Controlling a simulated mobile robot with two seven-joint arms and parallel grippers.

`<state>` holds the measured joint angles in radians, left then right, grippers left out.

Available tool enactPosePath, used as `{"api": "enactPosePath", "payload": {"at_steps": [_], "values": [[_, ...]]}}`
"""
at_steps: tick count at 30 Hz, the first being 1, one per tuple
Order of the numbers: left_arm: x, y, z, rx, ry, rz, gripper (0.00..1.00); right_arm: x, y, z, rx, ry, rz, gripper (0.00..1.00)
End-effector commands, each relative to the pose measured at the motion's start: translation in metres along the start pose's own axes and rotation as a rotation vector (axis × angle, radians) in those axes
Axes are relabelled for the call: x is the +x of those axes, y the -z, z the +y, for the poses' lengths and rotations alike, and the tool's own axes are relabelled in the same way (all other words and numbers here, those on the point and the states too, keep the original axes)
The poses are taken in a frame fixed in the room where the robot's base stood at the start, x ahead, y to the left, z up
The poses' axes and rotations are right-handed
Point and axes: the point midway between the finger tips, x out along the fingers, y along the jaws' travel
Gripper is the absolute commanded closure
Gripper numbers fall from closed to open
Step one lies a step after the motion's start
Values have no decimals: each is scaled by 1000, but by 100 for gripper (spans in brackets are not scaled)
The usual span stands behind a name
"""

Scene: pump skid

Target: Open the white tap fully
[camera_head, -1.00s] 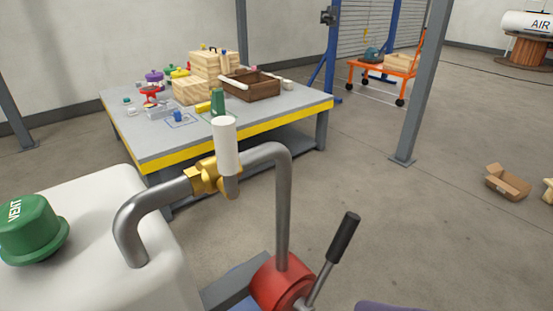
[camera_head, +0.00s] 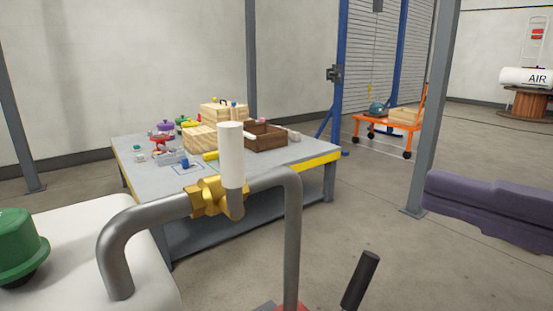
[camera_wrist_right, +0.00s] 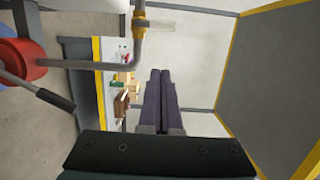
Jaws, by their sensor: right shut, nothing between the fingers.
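The white tap handle (camera_head: 231,155) stands upright on a brass valve body (camera_head: 212,197) in a bent grey pipe (camera_head: 140,225). In the right wrist view the brass valve (camera_wrist_right: 139,27) shows at the top, with the pale handle (camera_wrist_right: 160,25) pointing right. My right gripper (camera_head: 430,190) comes in from the right edge of the head view, well to the right of the tap. Its purple fingers (camera_wrist_right: 160,74) lie together and hold nothing; they are apart from the tap. My left gripper is not in view.
A white tank (camera_head: 60,230) with a green cap (camera_head: 18,245) is at the left. A black-gripped lever (camera_head: 360,280) rises at the front, right of the pipe. A grey workbench (camera_head: 305,155) with boxes and small parts stands behind. Open floor lies to the right.

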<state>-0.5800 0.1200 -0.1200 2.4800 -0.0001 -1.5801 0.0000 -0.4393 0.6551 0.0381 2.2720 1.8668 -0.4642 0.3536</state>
Motion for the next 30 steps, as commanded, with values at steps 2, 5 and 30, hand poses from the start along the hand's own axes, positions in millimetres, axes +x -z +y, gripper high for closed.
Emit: {"api": "enactPosePath", "payload": {"at_steps": [2, 5, 30], "values": [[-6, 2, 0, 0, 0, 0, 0, 6, 1, -3, -1, 2, 1, 100], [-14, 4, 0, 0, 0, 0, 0, 20, 0, -6, -2, 3, -1, 100], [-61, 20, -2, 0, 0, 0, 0, 126, -29, 0, -3, -1, -2, 100]]}}
